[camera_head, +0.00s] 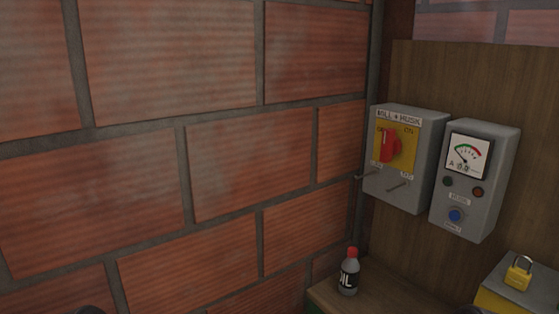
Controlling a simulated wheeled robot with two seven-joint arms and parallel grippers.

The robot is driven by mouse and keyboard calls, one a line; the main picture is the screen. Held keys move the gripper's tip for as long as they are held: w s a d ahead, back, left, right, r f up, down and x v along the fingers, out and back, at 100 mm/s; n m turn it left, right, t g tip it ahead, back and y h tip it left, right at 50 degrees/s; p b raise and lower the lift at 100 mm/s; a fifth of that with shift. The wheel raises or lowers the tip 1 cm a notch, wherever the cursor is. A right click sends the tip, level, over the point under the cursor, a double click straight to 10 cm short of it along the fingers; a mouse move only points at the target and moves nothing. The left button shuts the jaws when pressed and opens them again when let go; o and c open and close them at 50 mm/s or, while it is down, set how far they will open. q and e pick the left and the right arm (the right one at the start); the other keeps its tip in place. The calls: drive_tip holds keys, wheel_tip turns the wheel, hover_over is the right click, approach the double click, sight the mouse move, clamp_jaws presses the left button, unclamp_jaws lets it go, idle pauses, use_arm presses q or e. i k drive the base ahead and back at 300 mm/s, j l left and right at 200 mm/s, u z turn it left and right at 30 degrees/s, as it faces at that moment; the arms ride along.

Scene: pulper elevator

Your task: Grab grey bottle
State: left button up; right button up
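A small grey bottle (349,272) with a red cap and a black label reading "OIL" stands upright on a wooden ledge (385,294) at the lower right of the head view. It stands near the corner by the brick wall, and nothing touches it. Neither of my grippers can be made out. A dark rounded shape shows at the bottom edge on the left, too cut off to identify.
A brick wall (221,168) fills the left side. A grey switch box (424,160) with a red knob and a grey meter box (496,190) hang above the ledge. A yellow padlock (518,278) sits on a box at right.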

sight(351, 268)
drive_tip(key=j, duration=0.7)
drive_tip(key=z, duration=1.85)
